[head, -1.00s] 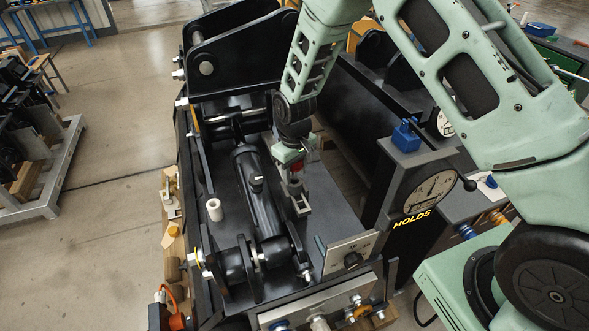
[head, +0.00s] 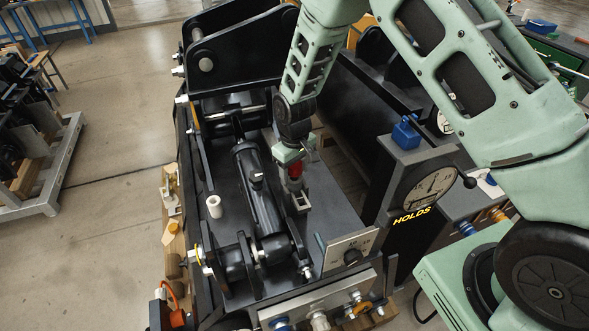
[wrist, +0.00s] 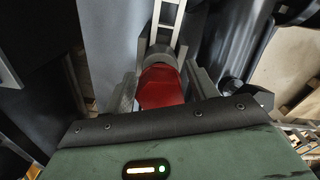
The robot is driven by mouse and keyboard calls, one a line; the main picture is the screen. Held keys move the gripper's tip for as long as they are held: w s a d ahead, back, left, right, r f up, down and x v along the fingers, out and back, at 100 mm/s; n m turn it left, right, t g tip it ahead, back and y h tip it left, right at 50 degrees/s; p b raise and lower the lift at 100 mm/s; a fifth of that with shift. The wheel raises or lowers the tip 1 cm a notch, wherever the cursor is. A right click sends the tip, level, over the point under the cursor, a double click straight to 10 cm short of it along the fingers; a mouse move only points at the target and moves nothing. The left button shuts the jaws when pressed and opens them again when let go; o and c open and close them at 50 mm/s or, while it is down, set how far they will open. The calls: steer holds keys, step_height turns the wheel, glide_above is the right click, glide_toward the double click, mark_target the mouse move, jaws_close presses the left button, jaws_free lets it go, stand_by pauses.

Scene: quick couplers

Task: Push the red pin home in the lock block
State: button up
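The red pin (head: 295,170) is upright below my gripper, over the grey lock block (head: 301,200) on the black machine's deck. In the wrist view the red head of the pin (wrist: 160,87) sits between the two grey fingers of my gripper (wrist: 163,88). The fingers lie close against both its sides. A dark grey collar (wrist: 157,55) shows just beyond the red head, with the pale rails of the lock block (wrist: 167,16) behind it. The pin's lower end is hidden, so its depth in the block cannot be told.
A black cylinder (head: 262,200) lies just left of the block. A white cup-like piece (head: 214,206) stands further left. A grey post with a dial gauge (head: 430,190) marked HOLDS and a plate with a knob (head: 350,250) stand to the right.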

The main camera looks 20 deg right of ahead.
steer(key=shift+o, duration=0.4)
step_height(320, 180, up, 17)
steer(key=b, duration=0.5)
steer(key=shift+r, duration=0.2)
steer(key=s+a+f+n+b, duration=0.15)
steer(key=s+a+b, duration=0.4)
steer(key=s, duration=0.95)
steer(key=s+f+n, duration=0.1)
steer(key=s+f, duration=0.2)
steer(key=s, duration=1.3)
steer(key=shift+a+n+y+b, duration=0.3)
steer(key=shift+a+n+b, duration=0.05)
steer(key=shift+a, duration=0.05)
